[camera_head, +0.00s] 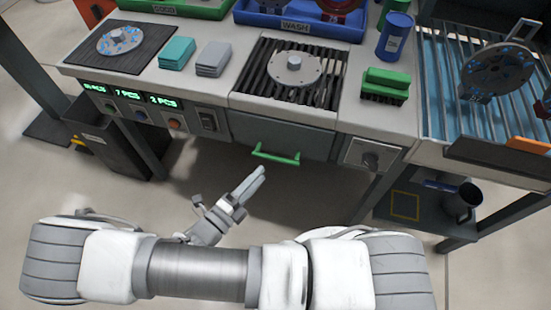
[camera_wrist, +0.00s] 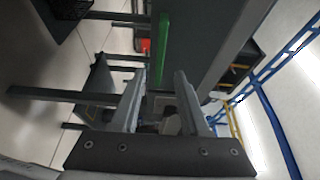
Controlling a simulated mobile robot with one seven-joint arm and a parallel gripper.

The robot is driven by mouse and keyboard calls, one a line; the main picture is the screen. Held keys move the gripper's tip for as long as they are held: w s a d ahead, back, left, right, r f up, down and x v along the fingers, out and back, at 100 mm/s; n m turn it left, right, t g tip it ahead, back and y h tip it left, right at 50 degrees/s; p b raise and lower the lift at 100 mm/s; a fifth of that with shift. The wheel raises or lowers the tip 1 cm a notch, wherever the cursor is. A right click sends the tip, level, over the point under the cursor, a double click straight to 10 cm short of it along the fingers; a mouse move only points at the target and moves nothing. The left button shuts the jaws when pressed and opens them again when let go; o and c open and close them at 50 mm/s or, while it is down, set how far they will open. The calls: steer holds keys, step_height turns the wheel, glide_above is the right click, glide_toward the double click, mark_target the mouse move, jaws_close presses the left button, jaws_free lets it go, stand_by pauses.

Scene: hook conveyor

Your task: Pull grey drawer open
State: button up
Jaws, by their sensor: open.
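The grey drawer (camera_head: 283,138) sits under the middle of the workbench, below the slatted grate, and looks closed. Its green bar handle (camera_head: 275,155) runs along the lower part of its front. In the wrist view the green handle (camera_wrist: 164,62) stands upright in the picture, beyond and between my fingertips. My gripper (camera_head: 255,180) is below and a little left of the handle in the head view. In the wrist view my gripper (camera_wrist: 160,80) has its two fingers apart with nothing held, and no contact with the handle is visible.
A knob panel (camera_head: 371,156) is right of the drawer and a row of switches and displays (camera_head: 150,110) is left. A dark bin (camera_head: 105,145) stands under the bench at left. A round flanged part (camera_head: 294,68) rests on the grate. The floor before the drawer is clear.

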mark_target(274, 160)
steer(key=b+x, duration=0.1)
steer(key=x, duration=0.7)
steer(key=shift+d, duration=0.15)
steer(key=shift+c, duration=0.2)
jaws_close()
stand_by(1.0)
